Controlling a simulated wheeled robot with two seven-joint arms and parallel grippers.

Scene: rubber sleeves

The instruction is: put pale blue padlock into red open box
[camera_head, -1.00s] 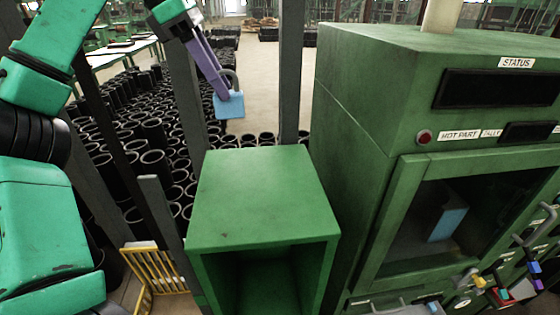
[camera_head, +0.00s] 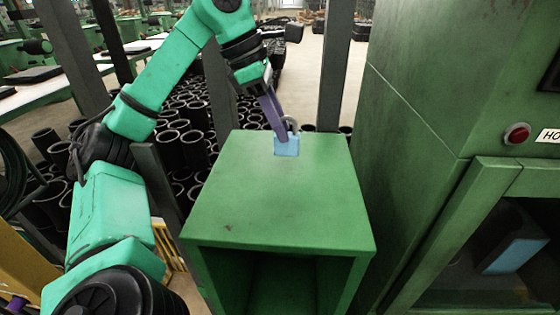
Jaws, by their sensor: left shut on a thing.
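The pale blue padlock (camera_head: 287,146) hangs with its grey shackle up from my left gripper (camera_head: 279,125). The purple fingers of that gripper are shut at the shackle. In the picture the padlock overlaps the far edge of the green open-fronted cabinet's top (camera_head: 280,195). I cannot tell whether it touches that top or hangs above or behind it. No red open box shows in this view. My right gripper is out of view.
A large green machine (camera_head: 420,100) with a red button (camera_head: 517,133) and a window stands close on the right. A blue block (camera_head: 515,255) shows behind the window. Many black rubber sleeves (camera_head: 194,150) stand on the floor behind. Grey posts (camera_head: 335,65) rise behind the cabinet.

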